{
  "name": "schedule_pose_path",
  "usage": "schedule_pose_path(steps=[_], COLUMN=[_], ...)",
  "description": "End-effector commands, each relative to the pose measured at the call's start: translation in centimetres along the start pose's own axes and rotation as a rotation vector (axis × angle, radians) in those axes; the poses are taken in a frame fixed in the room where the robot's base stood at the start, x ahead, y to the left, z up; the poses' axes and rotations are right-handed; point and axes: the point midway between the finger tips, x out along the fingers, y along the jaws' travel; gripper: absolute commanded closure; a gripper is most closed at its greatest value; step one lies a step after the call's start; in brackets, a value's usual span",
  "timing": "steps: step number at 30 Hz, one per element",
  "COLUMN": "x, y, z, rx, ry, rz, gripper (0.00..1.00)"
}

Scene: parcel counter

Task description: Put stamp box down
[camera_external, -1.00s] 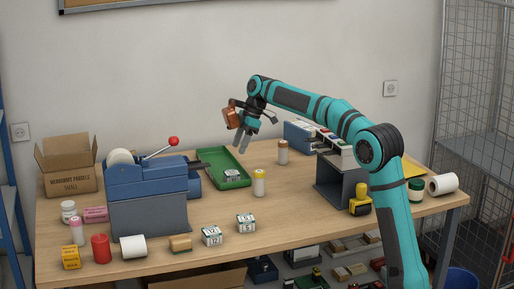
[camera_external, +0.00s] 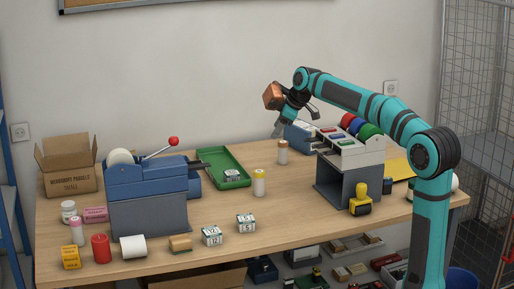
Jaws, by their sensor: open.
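A small white box with dark markings (camera_external: 232,175), which looks like a stamp box, lies in the green tray (camera_external: 217,157) at the back middle of the table. Two similar small boxes stand near the front edge, one box (camera_external: 212,236) left of the other box (camera_external: 246,223). My gripper (camera_external: 296,121) is open and empty. It is raised above the back of the table, right of the tray and apart from all the small boxes.
A blue machine with a red-knobbed lever (camera_external: 148,190) stands left of the tray. A grey rack with colored items (camera_external: 345,170) and a yellow-handled stamp (camera_external: 361,199) stand at right. Bottles (camera_external: 259,183) stand mid-table. Table space at front centre-right is free.

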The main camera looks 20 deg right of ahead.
Motion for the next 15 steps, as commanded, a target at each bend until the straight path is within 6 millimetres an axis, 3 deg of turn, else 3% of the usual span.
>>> schedule_pose_path(steps=[3,15], x=[-3.1,-11.4], y=[-0.9,-5.1], z=[2.2,9.8], rx=[0.081,0.338], ry=[0.033,0.191], rz=[0.091,0.371], gripper=[0.48,0.48])
